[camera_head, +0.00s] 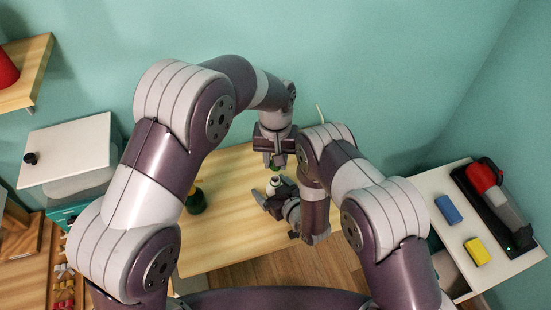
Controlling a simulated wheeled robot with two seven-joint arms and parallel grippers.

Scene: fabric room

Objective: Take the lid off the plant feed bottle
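A small white object (274,182), probably the plant feed bottle's top, shows at the far part of the wooden table. My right gripper (276,190) is at it, with dark finger parts on either side. The view is too small to tell whether they grip it. My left gripper (274,160) points down just above and behind the white object. A small green patch (273,167) shows under its fingers; I cannot tell whether this is the lid. The arms hide much of the bottle and the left fingertips.
A dark green bottle-like object (195,201) stands on the wooden table (225,240), partly behind my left arm. A white side table (449,238) at right holds blue (448,209) and yellow (477,251) blocks and a red-and-black tool (492,190). Bare tabletop lies front centre.

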